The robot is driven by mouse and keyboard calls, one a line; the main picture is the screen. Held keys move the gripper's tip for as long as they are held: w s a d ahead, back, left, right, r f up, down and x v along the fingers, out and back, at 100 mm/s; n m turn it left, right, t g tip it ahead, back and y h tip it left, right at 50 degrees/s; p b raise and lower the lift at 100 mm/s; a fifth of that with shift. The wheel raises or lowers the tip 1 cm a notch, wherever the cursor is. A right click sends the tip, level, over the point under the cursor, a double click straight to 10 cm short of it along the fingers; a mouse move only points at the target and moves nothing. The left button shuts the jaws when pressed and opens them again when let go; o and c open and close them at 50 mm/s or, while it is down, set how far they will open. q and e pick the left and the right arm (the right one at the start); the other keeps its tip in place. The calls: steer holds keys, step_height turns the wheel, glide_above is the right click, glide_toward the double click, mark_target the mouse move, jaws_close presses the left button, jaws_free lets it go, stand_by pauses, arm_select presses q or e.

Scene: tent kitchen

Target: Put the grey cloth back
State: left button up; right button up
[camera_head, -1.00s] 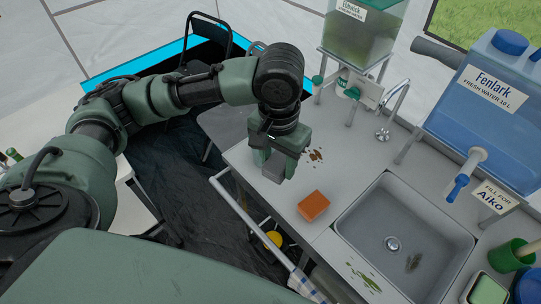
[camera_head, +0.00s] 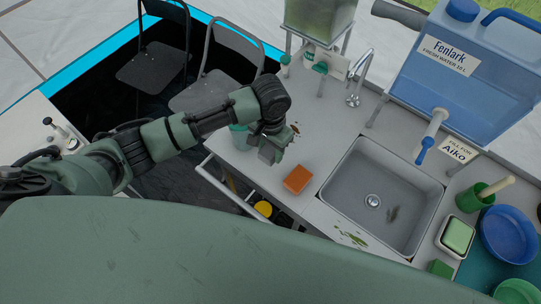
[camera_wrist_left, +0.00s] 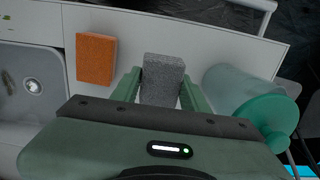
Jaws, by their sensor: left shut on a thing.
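My left gripper (camera_head: 266,153) is over the left part of the grey counter (camera_head: 318,150). In the left wrist view it is shut on a small grey block-like piece, the grey cloth (camera_wrist_left: 162,80), which sits between its two green fingers. In the head view the cloth is mostly hidden by the gripper. I cannot tell whether the cloth touches the counter. My right gripper is not in view.
An orange sponge (camera_head: 297,179) lies beside my gripper, left of the sink (camera_head: 408,190). A translucent container with a teal lid (camera_wrist_left: 270,115) stands on the other side. Brown and green smears mark the counter. A white rail (camera_head: 225,190) runs along the front edge.

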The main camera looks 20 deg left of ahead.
mark_target(271, 150)
arm_select(q)
steer(key=shift+f, duration=0.7)
step_height(271, 150, down, 3)
steer(key=shift+f+p, duration=0.2)
steer(key=shift+p, duration=0.1)
steer(key=shift+f, duration=0.2)
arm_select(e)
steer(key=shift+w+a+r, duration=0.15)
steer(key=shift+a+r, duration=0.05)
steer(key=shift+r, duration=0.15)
arm_select(q)
steer(key=shift+f, duration=0.15)
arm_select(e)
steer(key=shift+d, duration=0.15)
arm_select(q)
steer(key=o, duration=1.2)
step_height(271, 150, up, 12)
steer(key=shift+r+b, duration=0.2)
steer(key=shift+b, duration=0.6)
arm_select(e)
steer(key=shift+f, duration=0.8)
